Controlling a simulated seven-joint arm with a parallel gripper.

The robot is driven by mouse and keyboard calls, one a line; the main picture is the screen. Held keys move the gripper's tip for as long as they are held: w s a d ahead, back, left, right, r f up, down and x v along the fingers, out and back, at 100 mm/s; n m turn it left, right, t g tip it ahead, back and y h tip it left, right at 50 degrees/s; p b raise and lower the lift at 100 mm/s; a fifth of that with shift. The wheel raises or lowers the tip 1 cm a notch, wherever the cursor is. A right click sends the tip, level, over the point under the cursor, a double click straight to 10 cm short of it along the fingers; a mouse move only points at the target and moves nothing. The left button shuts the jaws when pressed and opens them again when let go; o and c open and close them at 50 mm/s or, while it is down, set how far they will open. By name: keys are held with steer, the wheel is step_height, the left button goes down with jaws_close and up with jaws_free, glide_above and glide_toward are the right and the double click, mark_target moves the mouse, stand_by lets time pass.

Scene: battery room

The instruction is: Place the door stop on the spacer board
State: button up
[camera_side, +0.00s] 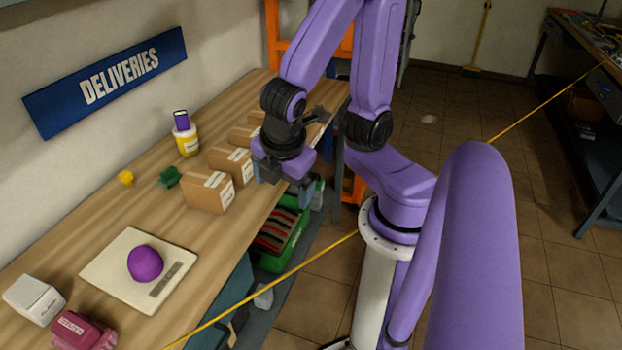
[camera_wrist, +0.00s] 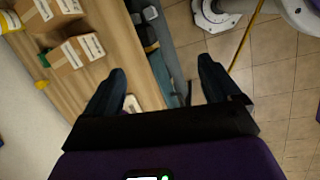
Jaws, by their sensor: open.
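My gripper (camera_side: 288,184) is in front of the bench's edge, beside the nearest cardboard box, pointing down. In the wrist view its two dark fingers (camera_wrist: 158,84) are spread apart with nothing between them. I cannot tell for sure which thing is the door stop; candidates on the bench are a small dark green piece (camera_side: 169,177) and a yellow lump (camera_side: 126,178), both behind the boxes and away from my gripper. No thing is clearly the spacer board. A flat white scale (camera_side: 110,270) carries a purple ball (camera_side: 145,264).
Several cardboard boxes (camera_side: 208,192) stand in a row along the wooden bench (camera_side: 60,245). A yellow-and-white tub (camera_side: 186,140) stands behind them. A white box (camera_side: 34,300) and pink block (camera_side: 82,331) are near left. A green crate (camera_side: 277,256) sits below the bench. A yellow line (camera_side: 310,261) crosses the view.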

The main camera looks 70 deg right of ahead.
steer(key=s+m+y, duration=0.1)
steer(key=s+r+m+g+y, duration=0.1)
steer(key=s, duration=0.1)
steer(key=s+r+m+y, duration=0.1)
steer(key=s, duration=0.1)
steer(key=shift+s+d+g, duration=0.1)
steer(key=shift+s+g, duration=0.1)
steer(key=shift+g, duration=0.1)
